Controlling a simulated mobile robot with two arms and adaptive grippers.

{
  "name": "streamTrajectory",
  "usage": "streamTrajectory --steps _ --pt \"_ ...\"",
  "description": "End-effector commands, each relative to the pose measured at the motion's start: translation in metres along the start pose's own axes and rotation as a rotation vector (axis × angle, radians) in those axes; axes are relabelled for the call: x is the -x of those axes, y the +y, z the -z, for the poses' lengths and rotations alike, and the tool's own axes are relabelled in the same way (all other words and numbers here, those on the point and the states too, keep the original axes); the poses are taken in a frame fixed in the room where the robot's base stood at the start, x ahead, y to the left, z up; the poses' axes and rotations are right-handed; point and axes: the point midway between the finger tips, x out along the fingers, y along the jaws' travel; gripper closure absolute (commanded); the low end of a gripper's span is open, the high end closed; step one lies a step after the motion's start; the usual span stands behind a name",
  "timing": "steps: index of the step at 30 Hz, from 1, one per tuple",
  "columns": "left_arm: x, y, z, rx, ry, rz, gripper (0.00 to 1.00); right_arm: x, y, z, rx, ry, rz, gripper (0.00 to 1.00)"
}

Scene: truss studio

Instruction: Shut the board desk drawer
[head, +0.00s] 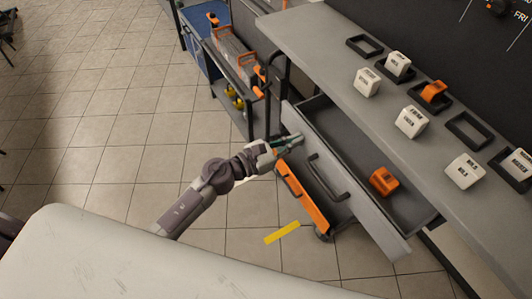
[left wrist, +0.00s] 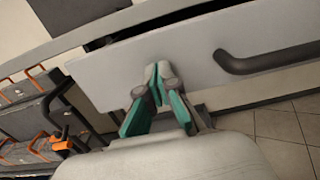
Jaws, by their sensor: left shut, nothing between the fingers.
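The board desk drawer (head: 342,172) stands pulled out from under the grey desk top in the head view, with an orange block (head: 383,181) lying inside. Its dark bar handle (head: 326,178) is on the front panel; the handle also shows at the right of the left wrist view (left wrist: 265,62). My left gripper (head: 296,139) is shut and empty, its fingertips at the far part of the drawer front, left of the handle. In the left wrist view the fingers (left wrist: 158,75) point at the grey front panel (left wrist: 200,45); I cannot tell whether they touch it. My right gripper is not in view.
The desk top (head: 330,45) carries white labelled blocks (head: 411,121), an orange block (head: 434,91) and dark frames. A cart (head: 222,62) with grey and orange cases stands beyond the drawer. An orange-edged item (head: 302,197) is below the drawer.

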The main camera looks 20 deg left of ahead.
Motion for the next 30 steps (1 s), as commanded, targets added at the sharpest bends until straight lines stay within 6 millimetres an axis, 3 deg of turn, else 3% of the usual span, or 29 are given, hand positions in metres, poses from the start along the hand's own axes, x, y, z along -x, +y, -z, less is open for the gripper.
streamTrajectory --steps 6,13,21,30 --pt "-0.054 0.0 0.001 -0.002 -0.002 0.001 1.0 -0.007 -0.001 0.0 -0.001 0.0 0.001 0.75" --pt "-0.094 0.0 0.001 0.0 -0.002 0.0 1.0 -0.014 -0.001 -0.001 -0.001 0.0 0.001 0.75" --pt "-0.114 0.0 0.0 0.001 -0.001 -0.001 1.0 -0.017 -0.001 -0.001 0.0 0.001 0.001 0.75" --pt "-0.117 0.0 -0.002 0.001 -0.004 -0.002 1.0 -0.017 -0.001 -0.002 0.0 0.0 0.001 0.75"
